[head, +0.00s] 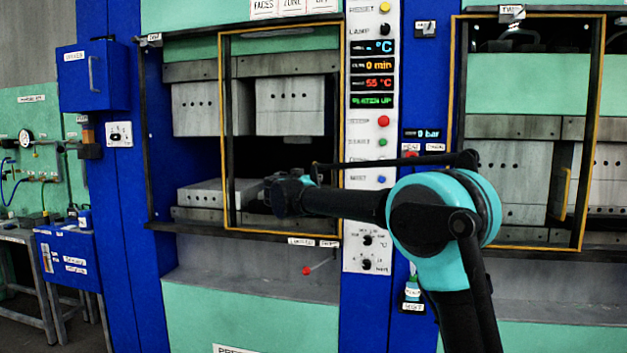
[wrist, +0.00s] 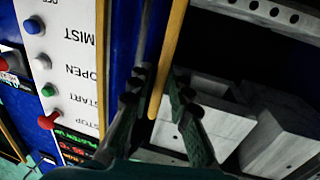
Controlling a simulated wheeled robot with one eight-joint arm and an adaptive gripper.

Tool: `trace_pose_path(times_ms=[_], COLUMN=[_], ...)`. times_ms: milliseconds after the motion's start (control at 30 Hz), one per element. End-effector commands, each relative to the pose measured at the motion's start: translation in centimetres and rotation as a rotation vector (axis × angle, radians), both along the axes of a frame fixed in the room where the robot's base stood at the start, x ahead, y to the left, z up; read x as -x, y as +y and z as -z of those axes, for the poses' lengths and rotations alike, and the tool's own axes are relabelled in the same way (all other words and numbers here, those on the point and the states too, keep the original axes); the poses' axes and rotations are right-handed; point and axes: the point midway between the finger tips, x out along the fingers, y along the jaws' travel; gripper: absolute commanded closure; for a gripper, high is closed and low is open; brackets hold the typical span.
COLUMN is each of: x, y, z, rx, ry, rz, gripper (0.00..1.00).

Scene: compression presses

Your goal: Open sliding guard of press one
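Press one is at the left in the head view. Its yellow-framed sliding guard (head: 224,130) stands across the middle and right of the opening, and the left strip of the opening is uncovered. My gripper (wrist: 158,88) reaches to the guard from the right, with my arm hiding part of the guard in the head view. In the wrist view, a yellow bar (wrist: 169,60), which looks like the guard's handle, runs down between my two fingers. The fingers stand apart on either side of it, with a gap showing. Contact with the bar cannot be made out.
A control panel (head: 371,215) with buttons and displays borders press one on the right; it also shows in the wrist view (wrist: 65,60). A second press has a yellow-framed guard (head: 458,120). Grey platens (head: 290,105) are inside press one. A red-knobbed lever (head: 306,270) sits below.

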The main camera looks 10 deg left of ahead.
Motion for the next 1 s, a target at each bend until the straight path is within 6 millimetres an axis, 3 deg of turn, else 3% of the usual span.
trace_pose_path(times_ms=[267,400,1000], x=[-0.09,-0.07,-0.06], y=[-0.04,-0.04,0.12], z=[0.00,0.01,0.02], rx=[0.000,0.000,0.000], ry=[0.000,0.000,0.000], rz=[0.000,0.000,0.000], gripper=[0.83,1.00,1.00])
